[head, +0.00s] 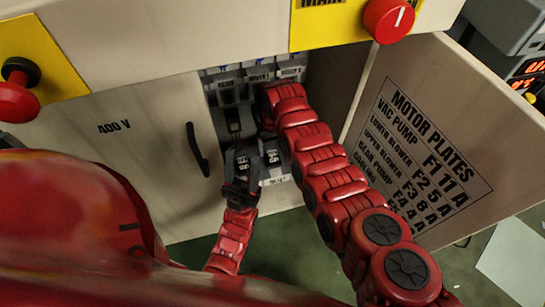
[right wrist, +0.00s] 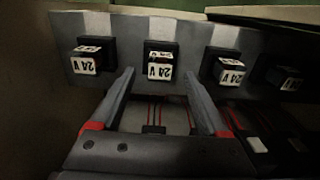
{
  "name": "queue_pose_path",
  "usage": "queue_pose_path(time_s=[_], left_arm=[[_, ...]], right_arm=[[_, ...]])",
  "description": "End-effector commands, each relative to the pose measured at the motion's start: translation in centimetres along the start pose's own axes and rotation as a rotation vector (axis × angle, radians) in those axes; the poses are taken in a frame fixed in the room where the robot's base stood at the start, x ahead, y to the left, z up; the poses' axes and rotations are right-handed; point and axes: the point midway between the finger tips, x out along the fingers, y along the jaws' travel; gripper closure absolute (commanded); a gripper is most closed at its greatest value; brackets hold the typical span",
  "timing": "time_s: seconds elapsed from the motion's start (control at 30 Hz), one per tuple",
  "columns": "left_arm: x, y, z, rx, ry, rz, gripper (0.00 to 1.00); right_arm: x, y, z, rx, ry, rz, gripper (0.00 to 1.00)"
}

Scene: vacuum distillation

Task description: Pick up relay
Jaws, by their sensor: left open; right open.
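Several small black relays with white "24 V" labels sit in a row on a grey panel. In the right wrist view the middle relay (right wrist: 160,62) is just beyond and between the fingertips of my right gripper (right wrist: 159,76), which is open and empty. In the head view, white-labelled relays (head: 272,157) show low inside the cabinet. My left gripper (head: 240,172) is in front of the opening, close to the relays; its jaws are open. My right arm reaches into the cabinet and its own wrist hides the gripper in the head view.
Other relays stand left (right wrist: 86,60) and right (right wrist: 229,70) of the middle one, close to the fingers. The open cabinet door (head: 425,140) with a printed fuse list stands at right. A "400 V" panel (head: 120,165) with a black handle (head: 197,150) is at left.

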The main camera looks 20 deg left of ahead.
Motion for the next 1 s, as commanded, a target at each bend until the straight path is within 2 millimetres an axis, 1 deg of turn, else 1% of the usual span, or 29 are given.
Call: queue_pose_path(time_s=[0.03, 0.1, 0.2, 0.47, 0.5, 0.67, 0.8, 0.9, 1.0], left_arm=[[-0.4, 0.0, 0.1, 0.000, 0.000, 0.000, 0.50], [-0.9, 0.1, 0.2, 0.000, 0.000, 0.000, 0.50], [-1.4, 0.1, 0.2, 0.000, 0.000, 0.000, 0.50], [-1.3, 0.1, 0.2, 0.000, 0.000, 0.000, 0.50], [-1.3, 0.1, 0.2, 0.000, 0.000, 0.000, 0.50], [-1.3, 0.1, 0.2, 0.000, 0.000, 0.000, 0.50], [-1.3, 0.1, 0.2, 0.000, 0.000, 0.000, 0.50], [-1.3, 0.1, 0.2, 0.000, 0.000, 0.000, 0.50], [-1.3, 0.1, 0.2, 0.000, 0.000, 0.000, 0.50]], right_arm=[[1.2, 0.0, 0.3, -0.001, -0.003, 0.000, 0.22], [2.3, -0.1, 0.4, -0.003, -0.007, 0.002, 0.22], [3.2, 0.1, 0.3, -0.001, -0.003, 0.002, 0.22], [3.3, 0.0, 0.3, -0.001, -0.002, 0.001, 0.22], [3.3, 0.0, 0.3, -0.001, -0.002, 0.001, 0.30], [3.3, 0.0, 0.3, -0.001, -0.002, 0.001, 0.58], [3.3, 0.0, 0.3, -0.001, -0.002, 0.001, 0.84], [3.3, 0.0, 0.3, -0.001, -0.002, 0.001, 1.00], [3.3, 0.0, 0.3, -0.001, -0.002, 0.001, 1.00]])
